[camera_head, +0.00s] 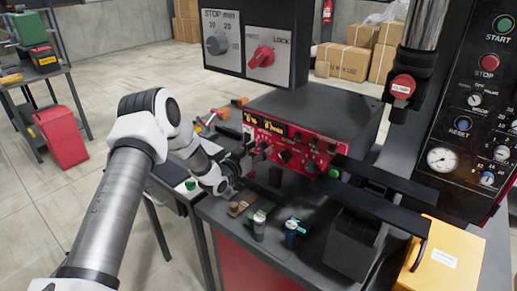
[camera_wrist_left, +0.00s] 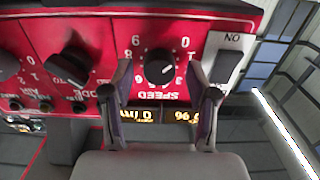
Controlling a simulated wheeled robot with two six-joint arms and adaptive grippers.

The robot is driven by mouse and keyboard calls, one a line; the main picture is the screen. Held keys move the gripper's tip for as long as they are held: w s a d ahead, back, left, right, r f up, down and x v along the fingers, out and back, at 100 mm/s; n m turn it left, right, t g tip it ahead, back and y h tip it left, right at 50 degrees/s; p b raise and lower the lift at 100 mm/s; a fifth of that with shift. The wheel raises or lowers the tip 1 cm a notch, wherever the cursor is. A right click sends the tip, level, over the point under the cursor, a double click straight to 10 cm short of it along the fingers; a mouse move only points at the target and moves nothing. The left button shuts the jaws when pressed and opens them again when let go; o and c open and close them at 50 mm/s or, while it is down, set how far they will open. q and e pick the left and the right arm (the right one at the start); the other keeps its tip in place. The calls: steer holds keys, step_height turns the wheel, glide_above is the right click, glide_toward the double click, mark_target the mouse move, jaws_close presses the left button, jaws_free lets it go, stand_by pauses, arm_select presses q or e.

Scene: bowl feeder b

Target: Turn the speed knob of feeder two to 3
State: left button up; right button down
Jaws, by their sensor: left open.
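In the left wrist view, upside down, a round black speed knob (camera_wrist_left: 158,68) sits on the red panel (camera_wrist_left: 110,28) above the word SPEED, with small white digits around it. A pale mark on the knob points toward the picture's right; the exact digit is unclear. My left gripper (camera_wrist_left: 162,88) is open, its two fingers on either side of the knob, with gaps visible. In the head view, my left gripper (camera_head: 246,162) is at the left end of the feeder control box (camera_head: 320,105). I cannot tell which feeder this knob serves.
Another black knob (camera_wrist_left: 70,66) and a rocker switch (camera_wrist_left: 230,60) flank the speed knob. In the head view, a hanging panel (camera_head: 250,40) is above the box. Small cans (camera_head: 290,232) stand on the table, dark rails (camera_head: 385,185) at the right.

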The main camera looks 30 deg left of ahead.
arm_select(q)
steer(key=shift+s+r, duration=0.1)
steer(key=shift+s, duration=0.05)
jaws_close()
steer(key=shift+m, duration=0.4)
steer(key=m, duration=0.8)
steer(key=shift+d+b, duration=0.15)
steer(key=shift+b, duration=0.15)
steer(key=m, duration=0.4)
steer(key=shift+m, duration=0.3)
steer(key=shift+m+p, duration=0.4)
steer(key=shift+m, duration=1.8)
